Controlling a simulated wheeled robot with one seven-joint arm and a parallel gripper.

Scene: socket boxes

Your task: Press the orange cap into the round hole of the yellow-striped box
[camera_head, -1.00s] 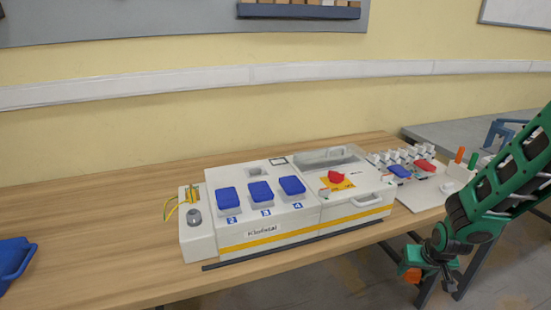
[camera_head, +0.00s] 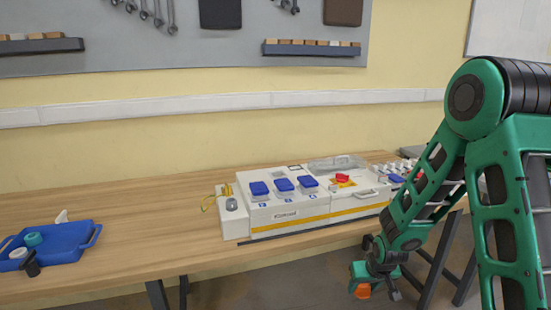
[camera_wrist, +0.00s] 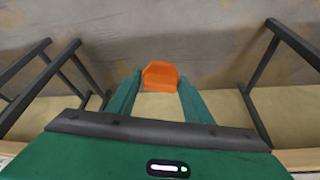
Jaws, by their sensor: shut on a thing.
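My gripper (camera_head: 362,285) hangs low in front of the table, at the lower right in the head view. It is shut on the orange cap (camera_head: 363,291), which also shows between the two fingers in the wrist view (camera_wrist: 160,76). The yellow-striped box (camera_head: 335,209) stands on the table, behind and to the left of the gripper. Three blue covers stand on its top, with a red knob on an orange-yellow plate to their right. I cannot make out the round hole. The cap is well apart from the box.
A blue tray (camera_head: 72,237) with a teal ring and other small parts lies at the left of the wooden table (camera_head: 150,262). The table between tray and box is clear.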

